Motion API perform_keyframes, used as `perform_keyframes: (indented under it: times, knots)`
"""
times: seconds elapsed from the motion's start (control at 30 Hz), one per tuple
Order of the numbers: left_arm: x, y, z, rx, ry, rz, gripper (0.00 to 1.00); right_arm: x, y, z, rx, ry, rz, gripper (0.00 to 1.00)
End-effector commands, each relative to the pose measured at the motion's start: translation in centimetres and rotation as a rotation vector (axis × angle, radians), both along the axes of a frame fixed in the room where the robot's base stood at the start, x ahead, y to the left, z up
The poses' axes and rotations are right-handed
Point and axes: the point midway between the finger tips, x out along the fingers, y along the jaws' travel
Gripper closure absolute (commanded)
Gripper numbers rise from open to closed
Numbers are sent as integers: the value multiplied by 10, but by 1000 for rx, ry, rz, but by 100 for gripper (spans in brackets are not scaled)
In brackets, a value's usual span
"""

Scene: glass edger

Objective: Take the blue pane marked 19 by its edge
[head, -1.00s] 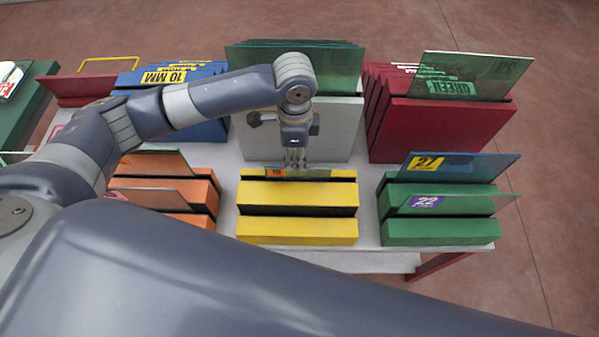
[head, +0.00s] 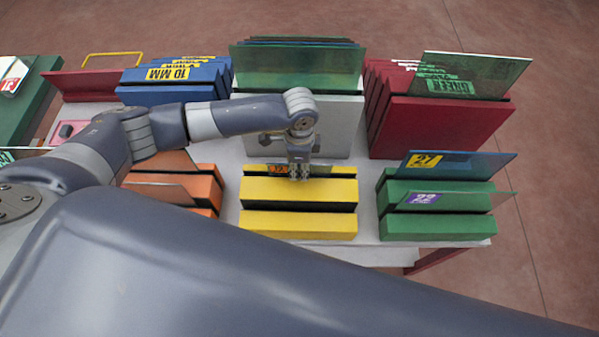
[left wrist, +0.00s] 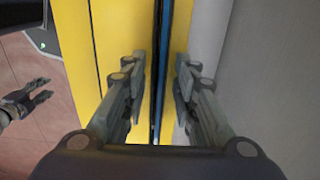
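A pane with an orange tag (head: 279,170) stands in the back slot of the yellow rack (head: 298,222); its number is too small and partly covered to read. In the left wrist view the blue pane edge (left wrist: 158,50) runs upright through the picture beside the yellow block. My left gripper (head: 299,177) points down over this rack. In the left wrist view (left wrist: 158,92) its two fingers are apart, one on each side of the pane, with a gap visible beside the edge. My right gripper (left wrist: 44,90) shows small at the left of that view, fingers apart, over the floor.
Behind are a white rack (head: 340,120) with tall panes, a red rack (head: 440,128) and a blue rack (head: 165,95).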

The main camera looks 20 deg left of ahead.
Motion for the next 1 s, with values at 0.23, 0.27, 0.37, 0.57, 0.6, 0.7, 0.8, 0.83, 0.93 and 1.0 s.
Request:
perform_keyframes:
  times: [0.23,0.27,0.37,0.57,0.6,0.7,0.8,0.83,0.93,1.0]
  knots:
    - [0,0,0,0,0,0,100,-4,0,0,0,6,0,60]
    - [0,0,0,0,0,0,100,-4,0,0,0,6,0,60]
    - [0,0,1,-1,0,0,100,-4,0,0,0,6,1,60]
    - [1,0,4,-1,-1,0,100,-4,1,-1,1,6,1,60]
    - [1,0,7,-1,-1,0,100,-4,1,-2,0,6,2,60]
    - [1,0,22,-2,-3,0,100,-4,2,-6,3,6,2,60]
    - [1,0,42,-3,-4,-1,100,-4,4,-11,4,6,1,60]
    - [1,-1,49,-3,-4,-1,100,-4,4,-13,5,6,1,60]
    - [1,-1,69,-3,-4,-1,100,-4,6,-16,6,5,2,60]
    - [1,-1,80,-2,-4,-1,100,-4,6,-18,7,6,2,60]
